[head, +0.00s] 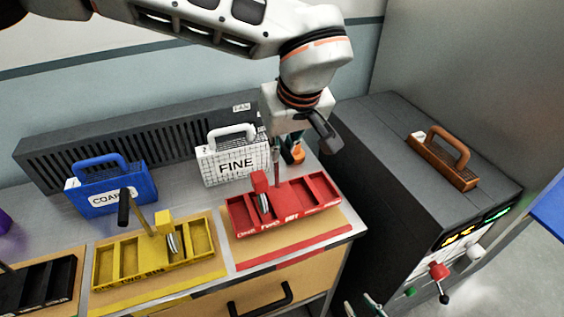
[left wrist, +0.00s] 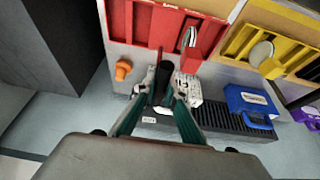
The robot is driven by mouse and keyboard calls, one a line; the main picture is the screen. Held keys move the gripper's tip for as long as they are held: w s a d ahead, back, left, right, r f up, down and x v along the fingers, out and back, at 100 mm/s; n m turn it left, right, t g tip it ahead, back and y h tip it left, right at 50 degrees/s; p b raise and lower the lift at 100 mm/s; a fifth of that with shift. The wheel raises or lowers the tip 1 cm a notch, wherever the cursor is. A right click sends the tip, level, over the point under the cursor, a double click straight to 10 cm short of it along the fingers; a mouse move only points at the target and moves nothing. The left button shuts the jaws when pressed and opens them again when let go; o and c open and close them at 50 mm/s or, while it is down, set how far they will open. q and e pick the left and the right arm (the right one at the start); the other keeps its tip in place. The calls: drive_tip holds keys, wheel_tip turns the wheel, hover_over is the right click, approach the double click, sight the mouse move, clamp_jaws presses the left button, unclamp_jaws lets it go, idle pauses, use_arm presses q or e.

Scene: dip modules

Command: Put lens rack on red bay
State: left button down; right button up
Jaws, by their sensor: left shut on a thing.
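A red compartmented rack (head: 318,196) stands at the right end of the counter, with an upright red block (head: 259,183) and a shiny lens-like disc (head: 264,204) in its left part. It also shows at the top of the left wrist view (left wrist: 128,22). My left gripper (head: 290,140) is above the rack's back side. It is shut on a black handle (left wrist: 161,82) at the top of a thin post (head: 277,165), which runs down to the rack. The post's foot is hard to see. A mat with a red front strip (head: 290,252) lies under and before the rack. My right gripper is not in view.
A yellow rack (head: 110,262) with its own disc and black handle stands to the left, then a black rack (head: 40,292). Behind are a white FINE case (head: 235,178), a blue case (head: 125,178) and a slotted grey unit (head: 60,145). A dark cabinet (head: 400,180) is right.

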use_arm(q)
wheel_tip(320, 180, down, 4)
drive_tip(key=shift+r, duration=0.1)
drive_tip(key=c, duration=2.1)
unclamp_jaws()
drive_tip(key=v, duration=1.2)
drive_tip(key=shift+s, duration=0.1)
drive_tip(key=shift+d, duration=0.1)
